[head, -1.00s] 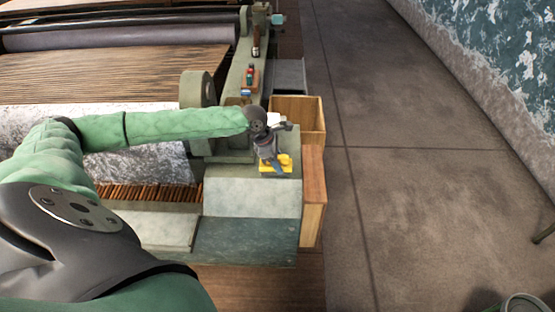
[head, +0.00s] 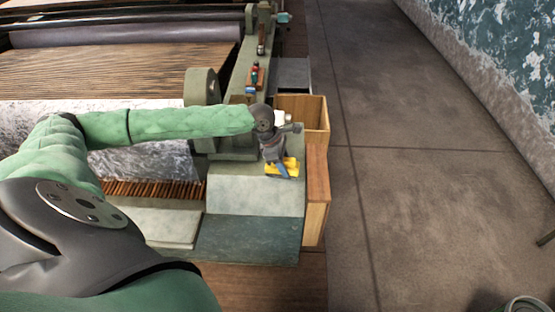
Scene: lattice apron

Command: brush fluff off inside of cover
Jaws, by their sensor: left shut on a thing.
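My left gripper (head: 281,170) is at the right end of the machine, over the top of a pale green-grey housing (head: 255,196). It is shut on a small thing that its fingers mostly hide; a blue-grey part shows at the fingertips. A yellow piece (head: 291,163) shows right beside the fingers, and I cannot tell if it belongs to the held thing. Below the housing is a darker green-grey panel (head: 250,238), possibly the cover. I cannot make out fluff on it. My right gripper is out of view.
An open wooden box (head: 316,118) stands behind the gripper, with a wooden cabinet side (head: 317,190) below it. Small tools and bottles (head: 255,76) stand along the machine's side rail.

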